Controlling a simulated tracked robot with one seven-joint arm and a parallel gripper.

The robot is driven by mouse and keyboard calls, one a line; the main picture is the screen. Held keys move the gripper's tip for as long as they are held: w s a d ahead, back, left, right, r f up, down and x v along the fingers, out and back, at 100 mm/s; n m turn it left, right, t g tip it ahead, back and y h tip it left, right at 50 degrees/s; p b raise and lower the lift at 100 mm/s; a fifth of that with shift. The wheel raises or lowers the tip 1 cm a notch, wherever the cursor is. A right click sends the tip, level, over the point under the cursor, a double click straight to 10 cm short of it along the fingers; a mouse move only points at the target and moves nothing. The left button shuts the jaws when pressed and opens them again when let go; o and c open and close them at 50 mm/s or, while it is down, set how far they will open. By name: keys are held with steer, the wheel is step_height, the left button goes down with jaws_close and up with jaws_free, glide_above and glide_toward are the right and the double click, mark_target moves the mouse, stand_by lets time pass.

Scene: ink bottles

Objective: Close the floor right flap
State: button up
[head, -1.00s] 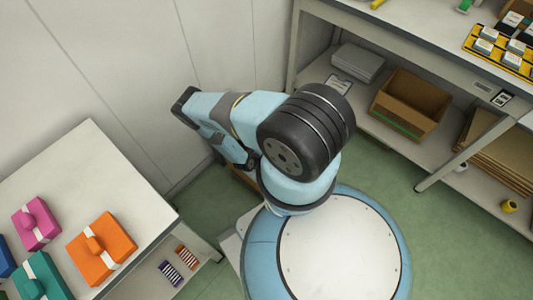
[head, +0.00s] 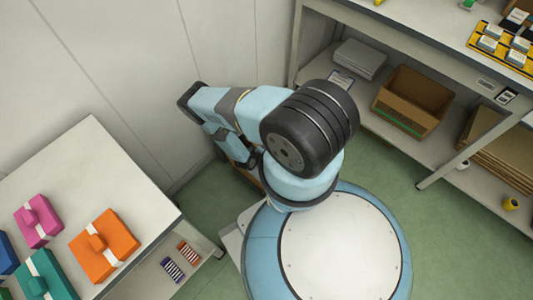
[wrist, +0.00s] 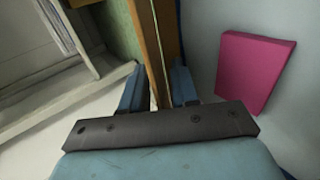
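A brown cardboard piece (wrist: 150,35), apparently part of a box, runs down the top middle of the wrist view. Its thin pale edge reaches down between the fingers of my gripper (wrist: 158,88). The two blue fingers stand apart on either side of this edge, and I see no firm grip on it. In the head view only a bit of brown cardboard (head: 242,176) shows on the floor under my arm. My arm hides the rest of the box and its flaps, and the gripper's fingertips there.
A magenta block (wrist: 252,68) is to the right in the wrist view. A white table (head: 130,185) with an orange box (head: 104,245) stands at left, a shelf unit (head: 440,180) with an open carton (head: 413,100) at right. A wall (head: 110,80) is close behind my arm.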

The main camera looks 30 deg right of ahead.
steer(key=shift+a, duration=0.1)
steer(key=shift+a+r, duration=0.15)
steer(key=shift+r, duration=0.05)
steer(key=v, duration=1.3)
steer(key=shift+a, duration=0.1)
